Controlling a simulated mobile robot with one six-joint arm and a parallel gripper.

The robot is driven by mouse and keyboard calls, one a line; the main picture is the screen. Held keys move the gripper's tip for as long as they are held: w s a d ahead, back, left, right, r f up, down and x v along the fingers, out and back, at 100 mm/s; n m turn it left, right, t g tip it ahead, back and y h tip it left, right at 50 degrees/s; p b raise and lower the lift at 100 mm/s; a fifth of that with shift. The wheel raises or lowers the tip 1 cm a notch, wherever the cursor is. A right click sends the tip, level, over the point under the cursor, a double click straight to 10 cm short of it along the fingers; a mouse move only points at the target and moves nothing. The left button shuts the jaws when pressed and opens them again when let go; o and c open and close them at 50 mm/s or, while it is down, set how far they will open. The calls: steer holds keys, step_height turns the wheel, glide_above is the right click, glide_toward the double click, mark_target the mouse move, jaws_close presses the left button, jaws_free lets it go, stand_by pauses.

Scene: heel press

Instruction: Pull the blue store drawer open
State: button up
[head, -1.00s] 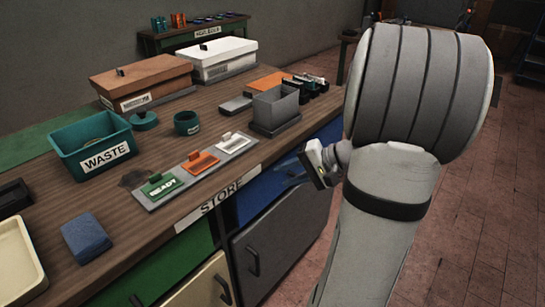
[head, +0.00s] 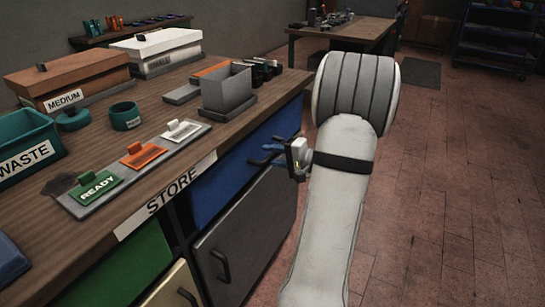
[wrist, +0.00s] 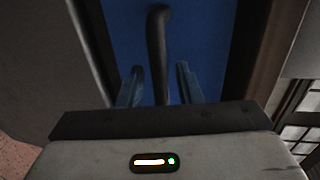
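The blue store drawer (head: 221,184) is in the bench front under the STORE label (head: 172,190), above a grey door. It looks closed. In the wrist view its blue front (wrist: 205,35) fills the middle, with its dark bar handle (wrist: 157,45) running down between my fingers. My gripper (head: 268,155) is at the drawer front in the head view. In the wrist view my gripper (wrist: 158,85) is open, one finger on each side of the handle, with a gap showing on both sides. The handle's lower end is hidden behind my gripper body.
The grey door (head: 245,243) below has its own handle. A green drawer front (head: 120,265) is to the left. Open brick floor (head: 440,200) lies to the right.

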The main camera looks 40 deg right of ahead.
steer(key=shift+w+a+f, duration=0.1)
steer(key=shift+w+a, duration=0.05)
steer(key=shift+w, duration=0.2)
steer(key=shift+c, duration=0.4)
jaws_close()
